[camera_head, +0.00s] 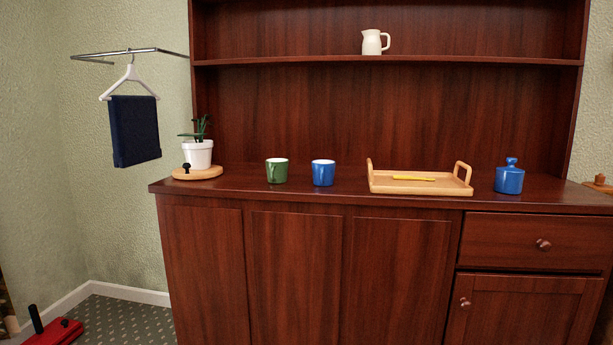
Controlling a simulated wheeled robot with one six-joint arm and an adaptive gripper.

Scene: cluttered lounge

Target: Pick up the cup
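Two cups stand upright side by side on the dark wood counter (240,191). The green cup (276,172) is on the left and the blue cup (322,174) is just to its right, with a small gap between them. Both look pale inside. My gripper is not in view.
A white plant pot (198,154) stands on a round wooden board (210,174) at the counter's left end. A wooden tray (420,188) with upright handles holds a yellow stick-like item (413,178). A blue lidded jar (509,181) stands to its right. A cream pitcher (373,42) stands on the shelf above.

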